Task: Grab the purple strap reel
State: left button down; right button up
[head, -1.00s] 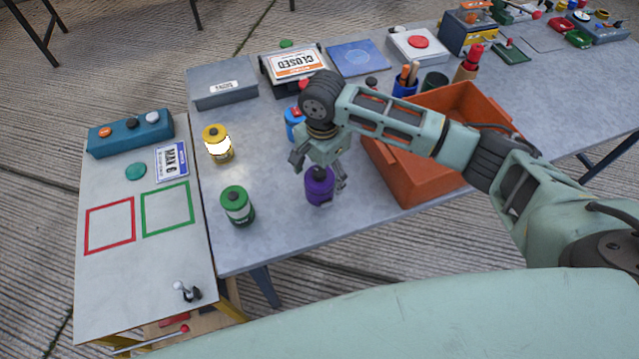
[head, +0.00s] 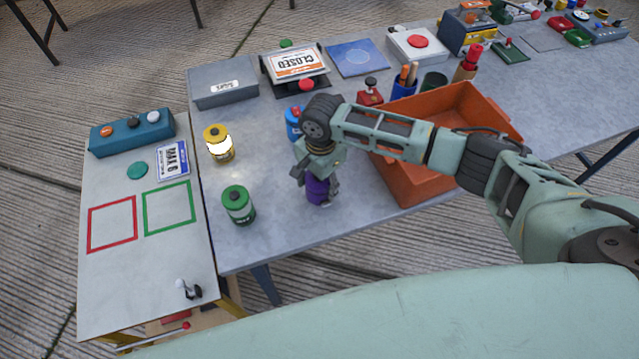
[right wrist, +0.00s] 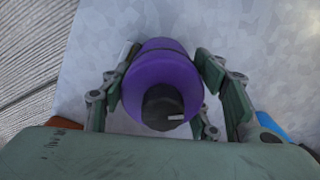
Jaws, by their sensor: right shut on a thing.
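The purple strap reel (head: 317,189) stands upright on the grey metal table, near its front edge. In the right wrist view the purple strap reel (right wrist: 162,80) shows its purple body and black top knob. My right gripper (head: 318,188) is over it from above, with a finger on each side. The right gripper's fingers (right wrist: 166,82) are shut on the reel's body in the right wrist view. The fingers and wrist hide the reel's upper part in the head view. My left gripper is not in view.
A green reel (head: 238,205) and a yellow reel (head: 218,144) stand to the left. A blue reel (head: 294,124) stands just behind my right gripper. An orange bin (head: 405,185) is close on the right, under my forearm. The table between the green reel and the purple one is clear.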

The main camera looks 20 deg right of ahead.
jog(key=c, duration=0.7)
jog(key=shift+c, duration=0.4)
jog(key=shift+r, duration=0.1)
